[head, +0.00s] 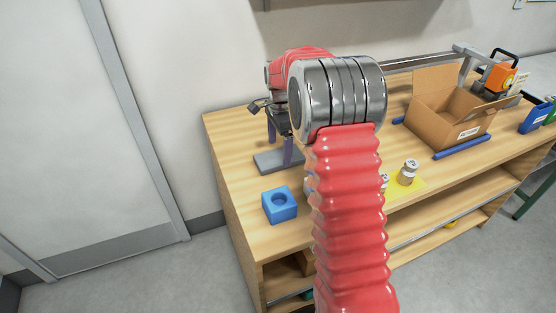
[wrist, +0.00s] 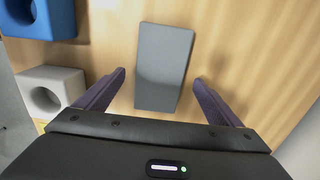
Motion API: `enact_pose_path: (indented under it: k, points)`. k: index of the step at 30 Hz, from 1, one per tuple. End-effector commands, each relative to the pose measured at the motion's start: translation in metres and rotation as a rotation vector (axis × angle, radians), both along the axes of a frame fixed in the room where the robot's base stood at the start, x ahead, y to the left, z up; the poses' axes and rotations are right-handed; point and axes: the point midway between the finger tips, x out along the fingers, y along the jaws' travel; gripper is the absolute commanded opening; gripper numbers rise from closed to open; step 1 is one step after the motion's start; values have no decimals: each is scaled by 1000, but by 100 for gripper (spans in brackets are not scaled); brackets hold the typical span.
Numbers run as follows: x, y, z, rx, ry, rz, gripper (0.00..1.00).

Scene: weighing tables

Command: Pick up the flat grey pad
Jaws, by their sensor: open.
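The flat grey pad (wrist: 164,67) lies on the wooden table, a plain rectangle seen between my two fingers in the wrist view. In the head view the pad (head: 268,162) is near the left end of the table, partly behind a finger and my arm. My gripper (wrist: 159,79) is open and empty, its dark purple fingers either side of the pad's near part with a gap on each side. In the head view my gripper (head: 280,146) points down over the pad. I cannot tell the exact height of the fingertips above the table.
A blue block with a round hole (head: 279,205) stands in front of the pad. A pale grey holed block (wrist: 50,92) shows in the wrist view. An open cardboard box (head: 448,119), blue bars (head: 463,147) and a jar (head: 408,172) on a yellow mat (head: 418,184) are to the right.

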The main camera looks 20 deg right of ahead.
Motion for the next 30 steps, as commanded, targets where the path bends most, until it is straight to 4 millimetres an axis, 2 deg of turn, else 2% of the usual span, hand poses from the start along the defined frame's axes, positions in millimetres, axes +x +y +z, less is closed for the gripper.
enact_pose_path:
  k: [3,7,23,30]
  points:
    - [0,0,-17,1,3,0,88]
    - [0,0,-28,0,2,0,88]
    - [0,0,-29,0,1,-1,88]
    - [0,0,-29,0,1,-1,74]
